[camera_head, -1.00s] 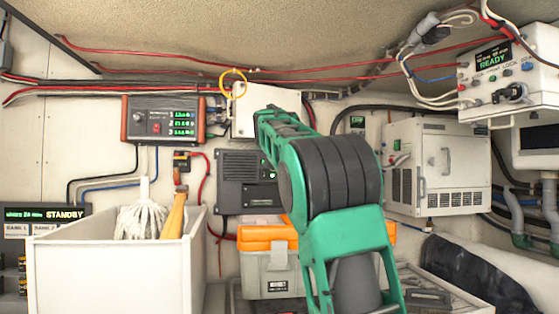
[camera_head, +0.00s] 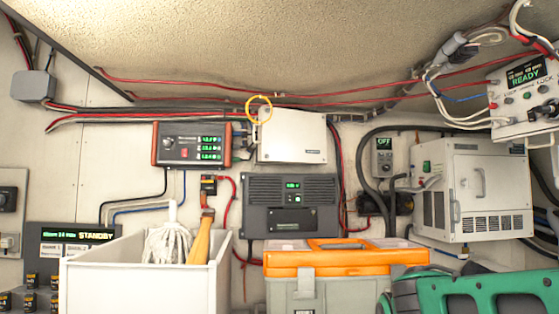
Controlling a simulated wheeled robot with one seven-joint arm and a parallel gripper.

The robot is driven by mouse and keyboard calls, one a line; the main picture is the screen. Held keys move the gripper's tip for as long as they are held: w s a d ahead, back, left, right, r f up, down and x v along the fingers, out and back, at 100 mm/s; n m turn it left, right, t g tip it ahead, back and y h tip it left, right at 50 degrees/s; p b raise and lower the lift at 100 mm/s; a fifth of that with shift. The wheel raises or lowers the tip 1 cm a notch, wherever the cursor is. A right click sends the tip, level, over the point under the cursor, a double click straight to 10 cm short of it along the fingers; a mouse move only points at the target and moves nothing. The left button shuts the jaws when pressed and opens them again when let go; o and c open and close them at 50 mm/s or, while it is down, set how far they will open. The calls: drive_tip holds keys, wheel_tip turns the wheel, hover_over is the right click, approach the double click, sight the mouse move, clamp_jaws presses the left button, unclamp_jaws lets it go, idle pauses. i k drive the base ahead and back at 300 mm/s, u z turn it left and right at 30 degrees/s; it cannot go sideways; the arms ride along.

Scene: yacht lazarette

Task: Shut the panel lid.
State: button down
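The pale, flat-faced box (camera_head: 292,137) on the back wall looks like the panel with the lid. It sits above a dark grey unit and right of an orange-edged meter. Its front face looks flat and slightly tilted; I cannot tell for sure whether its lid is fully shut. A yellow ring (camera_head: 259,109) hangs at its top left corner. My gripper is not in view.
A white bin (camera_head: 140,285) with a mop head and wooden handle stands at lower left. An orange-lidded toolbox (camera_head: 345,255) stands at lower middle. The dark grey unit (camera_head: 290,208) and a white cabinet (camera_head: 475,190) are on the wall. Cables run along the top.

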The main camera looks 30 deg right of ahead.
sight(291, 136)
drive_tip(key=z, duration=1.15)
drive_tip(key=i, duration=0.35)
drive_tip(key=u, duration=0.4)
